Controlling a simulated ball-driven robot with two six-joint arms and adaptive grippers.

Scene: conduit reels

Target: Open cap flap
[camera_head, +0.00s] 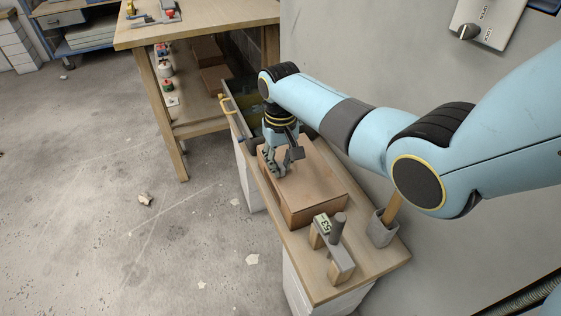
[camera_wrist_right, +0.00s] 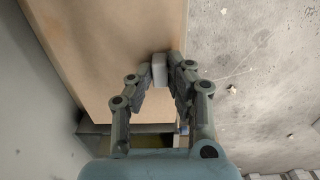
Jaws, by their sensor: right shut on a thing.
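My right gripper (camera_head: 284,167) points down at the left part of a brown box (camera_head: 312,187) on a narrow wooden top. In the right wrist view, its fingertips (camera_wrist_right: 160,72) are shut on a small pale grey piece (camera_wrist_right: 159,66) close to the edge of the brown box. The fingers hide part of the grey piece, and I cannot tell whether it is the cap flap or whether it is joined to the box. No clearly open flap shows. My left gripper is not in view.
A workbench (camera_head: 190,35) stands behind to the left. A grey wall runs along the right. The floor at left is mostly clear.

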